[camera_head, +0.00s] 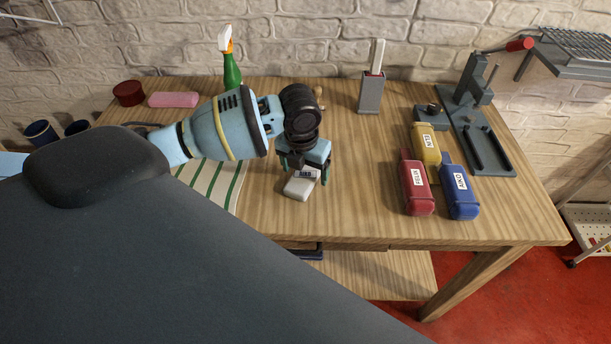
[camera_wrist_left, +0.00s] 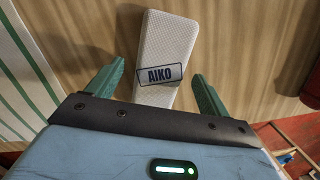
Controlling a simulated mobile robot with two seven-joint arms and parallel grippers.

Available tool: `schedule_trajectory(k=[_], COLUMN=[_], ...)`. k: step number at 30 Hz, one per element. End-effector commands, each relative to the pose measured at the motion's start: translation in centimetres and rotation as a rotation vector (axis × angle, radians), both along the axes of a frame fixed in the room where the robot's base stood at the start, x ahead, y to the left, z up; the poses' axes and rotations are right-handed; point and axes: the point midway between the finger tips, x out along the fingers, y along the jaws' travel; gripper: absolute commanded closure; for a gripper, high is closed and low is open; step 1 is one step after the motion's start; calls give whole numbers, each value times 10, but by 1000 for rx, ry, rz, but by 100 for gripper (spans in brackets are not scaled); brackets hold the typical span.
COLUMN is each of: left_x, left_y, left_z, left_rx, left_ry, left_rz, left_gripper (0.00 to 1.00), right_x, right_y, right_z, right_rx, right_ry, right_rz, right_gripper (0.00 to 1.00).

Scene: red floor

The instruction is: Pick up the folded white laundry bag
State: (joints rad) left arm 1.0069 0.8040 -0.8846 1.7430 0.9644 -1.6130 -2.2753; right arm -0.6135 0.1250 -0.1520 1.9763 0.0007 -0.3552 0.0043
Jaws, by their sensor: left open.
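The folded white laundry bag (camera_head: 299,187) lies on the wooden table, below my left gripper (camera_head: 303,172). In the left wrist view the bag (camera_wrist_left: 165,50) is a pale, textured block with a label reading AIKO. My left gripper (camera_wrist_left: 156,85) is open, with one green finger on each side of the bag's near end. The fingers look apart from the bag; whether they are level with it is hard to tell. In the head view the gripper hides part of the bag. My right gripper is not in view.
Red (camera_head: 416,187), yellow (camera_head: 425,144) and blue (camera_head: 459,192) labelled bundles lie to the right. A green-and-white striped cloth (camera_head: 212,182) lies left, partly under my arm. A grey holder (camera_head: 370,93) and a green bottle (camera_head: 232,70) stand at the back. The table's front edge is close.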

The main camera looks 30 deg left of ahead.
Motion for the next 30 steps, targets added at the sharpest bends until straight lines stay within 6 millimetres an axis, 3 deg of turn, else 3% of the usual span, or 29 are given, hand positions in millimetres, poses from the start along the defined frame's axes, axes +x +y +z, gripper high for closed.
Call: schedule_trajectory(k=[9, 20, 30], left_x=[1, 1, 1], left_y=[0, 0, 0], left_z=[-6, -5, -2], left_rx=[1, 1, 1], left_ry=[-1, -1, -2], left_rz=[0, 0, 0], left_gripper=[20, 67, 70], right_x=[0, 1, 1], right_y=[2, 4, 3], right_z=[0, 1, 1], right_rx=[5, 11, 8], right_ry=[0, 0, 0], right_rz=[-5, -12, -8], right_gripper=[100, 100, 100])
